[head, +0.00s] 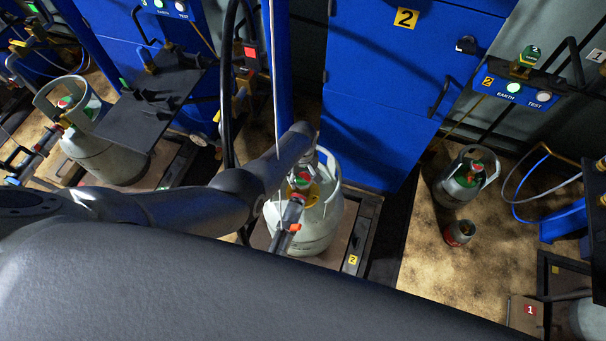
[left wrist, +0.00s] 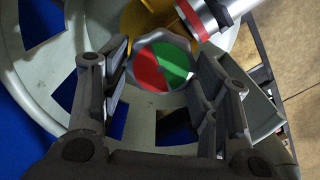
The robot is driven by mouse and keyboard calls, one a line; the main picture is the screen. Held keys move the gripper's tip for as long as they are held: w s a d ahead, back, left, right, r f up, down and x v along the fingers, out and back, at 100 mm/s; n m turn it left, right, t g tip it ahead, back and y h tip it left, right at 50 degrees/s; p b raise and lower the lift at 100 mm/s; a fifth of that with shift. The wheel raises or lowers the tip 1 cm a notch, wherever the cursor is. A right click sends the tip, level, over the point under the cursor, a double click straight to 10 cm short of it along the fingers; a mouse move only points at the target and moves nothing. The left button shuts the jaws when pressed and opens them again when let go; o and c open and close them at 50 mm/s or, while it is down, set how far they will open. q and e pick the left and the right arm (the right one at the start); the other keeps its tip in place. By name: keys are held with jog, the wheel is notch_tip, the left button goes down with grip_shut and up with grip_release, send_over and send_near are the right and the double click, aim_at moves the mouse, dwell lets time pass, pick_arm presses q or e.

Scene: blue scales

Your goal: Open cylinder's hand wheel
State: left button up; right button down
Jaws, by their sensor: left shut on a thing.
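The grey gas cylinder (head: 316,232) stands upright on the scale in the middle of the head view. Its hand wheel (head: 303,180) has a red and green top inside the cylinder's collar. In the left wrist view the hand wheel (left wrist: 161,64) is a silver lobed knob with a half-red, half-green face. My left gripper (left wrist: 165,68) is shut on it, with one finger on each side. In the head view my left arm reaches over the collar from the left, and its fingers are mostly hidden. My right gripper is not in view.
A filling connector with an orange part (head: 294,227) is attached beside the hand wheel. A blue cabinet (head: 400,110) stands behind. Another cylinder (head: 105,150) stands at the left. A smaller cylinder (head: 460,187) and a small canister (head: 458,233) stand on the floor at the right.

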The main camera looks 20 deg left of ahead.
aim_at(302, 178)
pick_arm(q)
jog(key=shift+s+n, duration=0.1)
jog(key=shift+n, duration=1.1)
jog(key=o, duration=1)
jog(key=shift+r, duration=0.1)
jog(key=shift+r, duration=0.4)
notch_tip(302, 178, up, 11)
